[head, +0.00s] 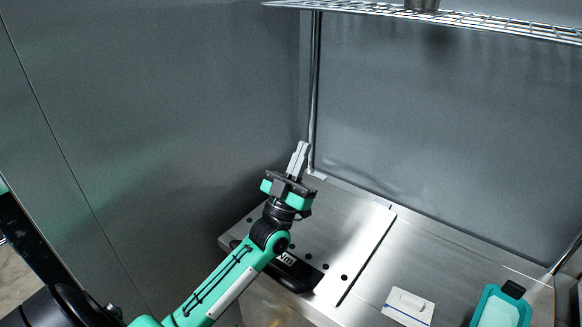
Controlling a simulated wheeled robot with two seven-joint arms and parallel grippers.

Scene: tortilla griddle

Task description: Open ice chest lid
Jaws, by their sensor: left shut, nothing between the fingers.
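The ice chest lid (345,235) is a flat steel panel set in the steel counter, with a row of dark holes near its front edge and a dark seam on its right. It lies flat and looks shut. A black handle (297,276) sits at its front edge, partly behind my left arm. My left gripper (298,160) is above the back left part of the lid, near the corner post, with its grey fingers together and nothing between them. My right gripper is not in view.
A wire shelf (470,22) on a metal post (315,95) hangs above. Grey walls close off the left and back.

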